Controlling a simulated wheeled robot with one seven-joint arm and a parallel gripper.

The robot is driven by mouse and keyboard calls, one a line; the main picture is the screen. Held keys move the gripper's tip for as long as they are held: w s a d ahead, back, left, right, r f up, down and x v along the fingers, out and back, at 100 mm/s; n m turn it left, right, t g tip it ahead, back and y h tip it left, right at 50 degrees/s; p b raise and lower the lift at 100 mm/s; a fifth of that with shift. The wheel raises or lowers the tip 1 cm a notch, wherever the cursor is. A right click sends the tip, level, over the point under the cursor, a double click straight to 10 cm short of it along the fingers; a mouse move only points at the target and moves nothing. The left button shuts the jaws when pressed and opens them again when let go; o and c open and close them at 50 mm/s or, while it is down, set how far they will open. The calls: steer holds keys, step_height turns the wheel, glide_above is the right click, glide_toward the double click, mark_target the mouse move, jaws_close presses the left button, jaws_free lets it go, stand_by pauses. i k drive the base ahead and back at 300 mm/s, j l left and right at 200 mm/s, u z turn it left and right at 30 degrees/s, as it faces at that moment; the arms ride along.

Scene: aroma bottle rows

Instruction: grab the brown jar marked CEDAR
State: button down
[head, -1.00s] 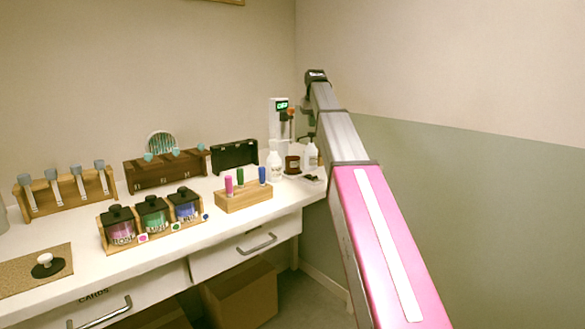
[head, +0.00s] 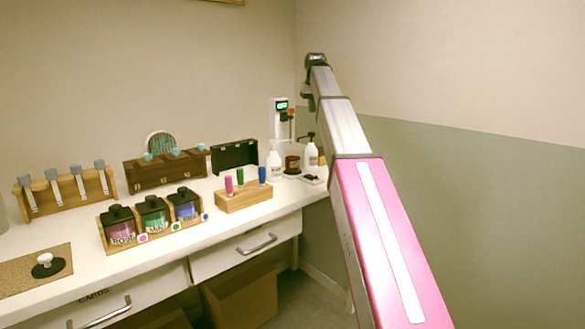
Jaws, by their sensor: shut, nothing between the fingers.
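A small brown jar (head: 292,164) with a dark lid stands at the back right of the white counter, between two white bottles. Its label is too small to read. My gripper (head: 308,104) hangs from the end of my arm, small and dark, above and slightly right of the jar in the picture. It is shut and empty, apart from the jar.
White bottles stand close on the jar's left (head: 274,166) and right (head: 311,156). A white device with a green display (head: 279,118) is behind. A wooden block with coloured vials (head: 244,197) and a rack of lidded jars (head: 153,223) are further left.

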mark_target(292, 163)
steer(key=k, duration=1)
